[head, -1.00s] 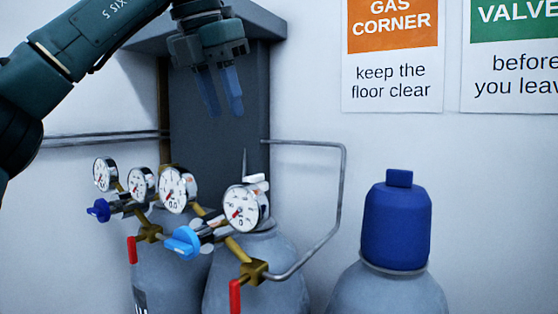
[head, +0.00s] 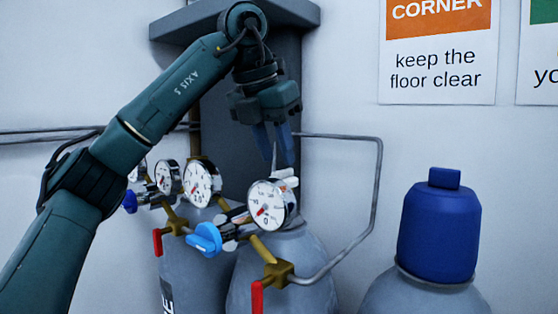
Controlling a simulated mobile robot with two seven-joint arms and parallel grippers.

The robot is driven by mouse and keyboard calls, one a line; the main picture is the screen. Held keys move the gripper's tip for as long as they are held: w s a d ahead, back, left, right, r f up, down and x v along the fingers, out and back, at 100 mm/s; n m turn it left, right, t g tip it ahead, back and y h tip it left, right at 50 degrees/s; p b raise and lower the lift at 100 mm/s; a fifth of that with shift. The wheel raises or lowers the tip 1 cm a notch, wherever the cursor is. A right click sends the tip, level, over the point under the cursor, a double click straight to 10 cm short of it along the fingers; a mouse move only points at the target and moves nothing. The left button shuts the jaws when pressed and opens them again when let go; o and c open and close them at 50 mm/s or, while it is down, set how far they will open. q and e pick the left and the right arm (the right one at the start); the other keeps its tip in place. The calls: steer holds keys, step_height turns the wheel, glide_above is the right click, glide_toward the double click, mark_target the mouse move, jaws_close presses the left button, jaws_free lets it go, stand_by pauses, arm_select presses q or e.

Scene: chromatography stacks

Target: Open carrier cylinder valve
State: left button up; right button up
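Two grey gas cylinders stand side by side: a left one (head: 187,262) and a nearer one (head: 268,268). Which is the carrier cylinder I cannot tell. The nearer one has a gauge (head: 268,204), a light-blue regulator knob (head: 205,240) and a red lever (head: 257,297) hanging down. A white valve part (head: 289,178) shows behind its gauge, mostly hidden. My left gripper (head: 278,158) points down just above that part, its blue fingers apart with nothing held. A thin grey spike shows between the fingers; contact is unclear. My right gripper is not in view.
A blue-capped cylinder (head: 440,232) stands at the right. A bent grey pipe (head: 377,190) runs between it and the nearer cylinder. Another gauge (head: 201,183), a dark-blue knob (head: 130,201) and a red lever (head: 157,242) are at the left. A grey panel (head: 222,150) rises behind.

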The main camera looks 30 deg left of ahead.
mark_target(283, 177)
arm_select(q)
steer(key=shift+x, duration=1.25)
steer(key=shift+c, duration=0.4)
jaws_close()
